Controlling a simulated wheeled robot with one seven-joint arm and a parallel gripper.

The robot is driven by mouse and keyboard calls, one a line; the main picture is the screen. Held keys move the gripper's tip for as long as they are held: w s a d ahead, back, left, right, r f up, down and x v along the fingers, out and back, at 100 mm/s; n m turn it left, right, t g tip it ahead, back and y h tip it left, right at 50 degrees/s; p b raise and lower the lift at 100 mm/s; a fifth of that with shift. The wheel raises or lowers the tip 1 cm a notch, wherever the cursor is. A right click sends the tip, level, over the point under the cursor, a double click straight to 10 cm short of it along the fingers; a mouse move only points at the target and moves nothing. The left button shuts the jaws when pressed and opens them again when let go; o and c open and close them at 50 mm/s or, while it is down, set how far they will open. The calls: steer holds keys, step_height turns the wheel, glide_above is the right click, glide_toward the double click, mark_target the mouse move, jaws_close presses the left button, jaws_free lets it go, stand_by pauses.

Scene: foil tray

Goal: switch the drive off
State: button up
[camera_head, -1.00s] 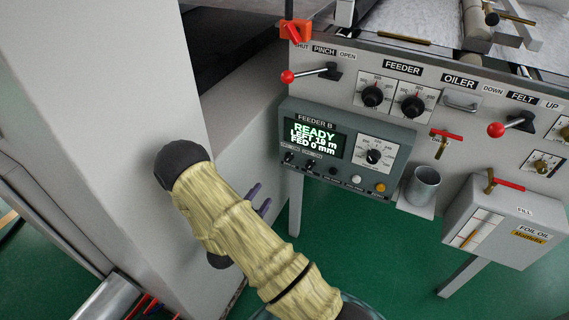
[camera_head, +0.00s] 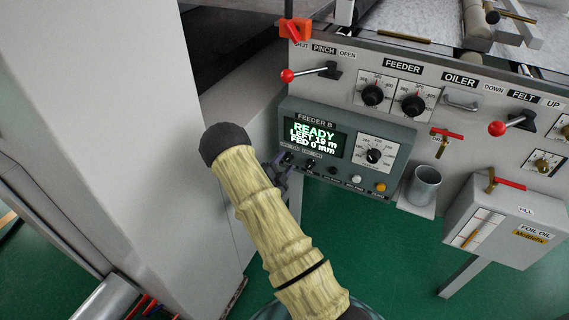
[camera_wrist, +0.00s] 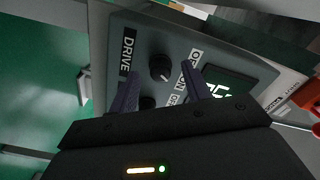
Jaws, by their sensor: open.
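The feeder B control box (camera_head: 398,157) hangs on the machine's front panel. Its lit screen (camera_head: 317,139) reads READY, LEFT 19 m, FED 0 mm. In the wrist view, a small dark round switch (camera_wrist: 160,67) stands beside the DRIVE label (camera_wrist: 128,54), with OFF and ON lettering on its other side. Its setting is not clear. My gripper (camera_wrist: 160,72) is open, one finger on each side of the switch in that picture; whether they touch it I cannot tell. In the head view my gripper (camera_head: 277,171) is at the box's lower left, partly hidden by my arm.
A second dark knob (camera_wrist: 148,103) shows close by, partly behind my gripper. A larger dial (camera_head: 373,156), a white button (camera_head: 356,180) and an orange button (camera_head: 380,187) sit to the right. A red pinch lever (camera_head: 289,76) is above. A grey wall (camera_head: 100,100) stands left.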

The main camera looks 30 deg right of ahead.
steer(key=shift+w+d, duration=0.25)
steer(key=shift+d, duration=0.05)
steer(key=c, duration=1)
steer(key=shift+n, duration=0.4)
steer(key=n, duration=1.1)
